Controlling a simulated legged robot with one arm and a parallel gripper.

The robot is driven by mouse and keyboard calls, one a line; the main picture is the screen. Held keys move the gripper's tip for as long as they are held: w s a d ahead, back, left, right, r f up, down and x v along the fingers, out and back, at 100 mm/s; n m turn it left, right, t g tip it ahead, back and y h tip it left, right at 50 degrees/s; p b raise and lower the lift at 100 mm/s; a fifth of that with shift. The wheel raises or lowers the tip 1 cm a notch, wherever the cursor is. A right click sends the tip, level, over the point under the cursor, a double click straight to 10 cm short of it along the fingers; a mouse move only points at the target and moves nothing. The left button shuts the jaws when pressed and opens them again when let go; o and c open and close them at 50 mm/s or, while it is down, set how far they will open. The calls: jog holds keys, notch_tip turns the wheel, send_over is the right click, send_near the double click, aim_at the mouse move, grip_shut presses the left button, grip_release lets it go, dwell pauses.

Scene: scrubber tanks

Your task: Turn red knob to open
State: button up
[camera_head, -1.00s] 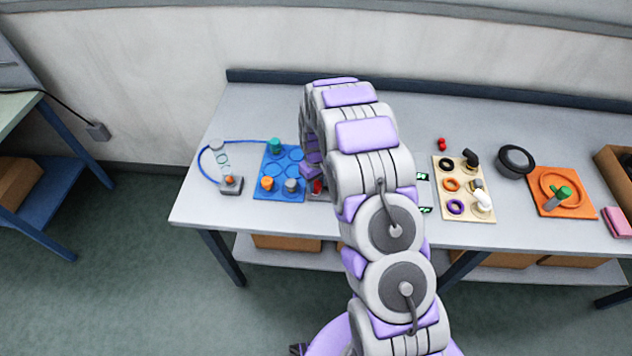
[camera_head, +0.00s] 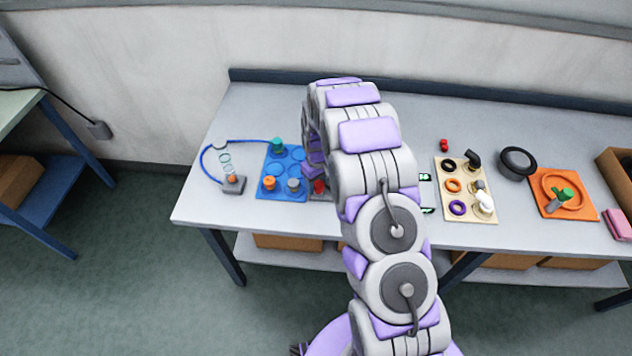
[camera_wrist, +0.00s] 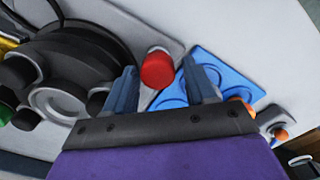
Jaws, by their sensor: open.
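The red knob (camera_wrist: 158,69) shows in the wrist view as a round red cap on a grey plate. It lies between and a little beyond the two fingertips of my gripper (camera_wrist: 163,80), which is open and empty. I cannot tell whether a finger touches it. In the head view the red knob (camera_head: 319,187) is a small red spot just below the end of my arm, and the arm covers most of its surroundings.
A blue board (camera_head: 283,172) with coloured pegs lies just left of the knob. A dark round fixture (camera_wrist: 60,85) stands beside the knob in the wrist view. A beige ring board (camera_head: 465,207) and an orange board (camera_head: 570,208) lie right. Bare table shows at the back.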

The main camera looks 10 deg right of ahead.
aim_at(317, 184)
jog(key=shift+d+r, duration=0.1)
notch_tip(317, 184, up, 7)
jog(key=shift+r+p, duration=0.1)
jog(key=shift+p, duration=0.75)
jog(key=shift+w+r, duration=0.1)
jog(key=shift+r, duration=0.15)
jog(key=shift+a, duration=0.25)
